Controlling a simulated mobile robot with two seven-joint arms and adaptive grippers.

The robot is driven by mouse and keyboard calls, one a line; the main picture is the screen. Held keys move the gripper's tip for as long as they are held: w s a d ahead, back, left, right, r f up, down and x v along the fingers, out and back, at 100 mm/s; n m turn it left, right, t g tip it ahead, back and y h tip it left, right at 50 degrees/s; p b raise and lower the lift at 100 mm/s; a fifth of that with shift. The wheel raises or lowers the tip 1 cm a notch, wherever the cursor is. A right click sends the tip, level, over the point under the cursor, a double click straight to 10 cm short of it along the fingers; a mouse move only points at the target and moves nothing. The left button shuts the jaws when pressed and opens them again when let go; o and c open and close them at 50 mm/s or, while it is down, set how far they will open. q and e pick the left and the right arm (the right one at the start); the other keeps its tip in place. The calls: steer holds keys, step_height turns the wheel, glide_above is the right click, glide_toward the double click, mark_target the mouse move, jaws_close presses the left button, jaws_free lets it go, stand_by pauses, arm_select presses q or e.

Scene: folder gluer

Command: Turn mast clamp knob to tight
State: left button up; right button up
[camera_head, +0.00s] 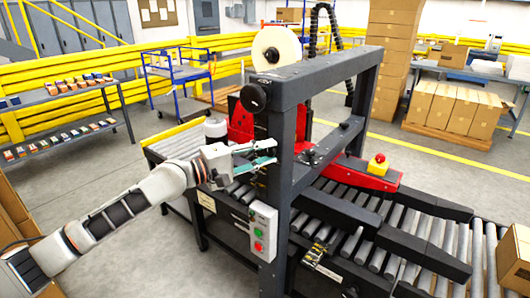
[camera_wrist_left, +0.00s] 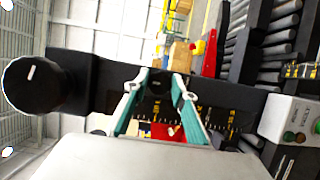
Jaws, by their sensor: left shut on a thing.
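My left gripper (camera_head: 271,152) reaches in from the left to the near black mast post (camera_head: 281,190) of the machine. In the left wrist view, its teal-padded fingers (camera_wrist_left: 161,76) are shut on a small dark knob (camera_wrist_left: 158,85) on the post's face, which I take to be the mast clamp knob. The fingers hide much of it, and its pointing direction is hard to read. Scale marks show on the post beside it. A larger round black knob (camera_head: 254,97) with a white mark sits higher on the post; it also shows in the left wrist view (camera_wrist_left: 32,86). My right gripper is not in view.
A control box (camera_head: 262,231) with green and red buttons hangs low on the post. A red emergency stop (camera_head: 378,163) and roller conveyor (camera_head: 420,236) lie to the right. A large white roll (camera_head: 277,52) stands behind the top beam. Open floor lies left of the machine.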

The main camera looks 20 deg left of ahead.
arm_select(q)
steer(key=o, duration=1.1)
steer(key=v, duration=1.2)
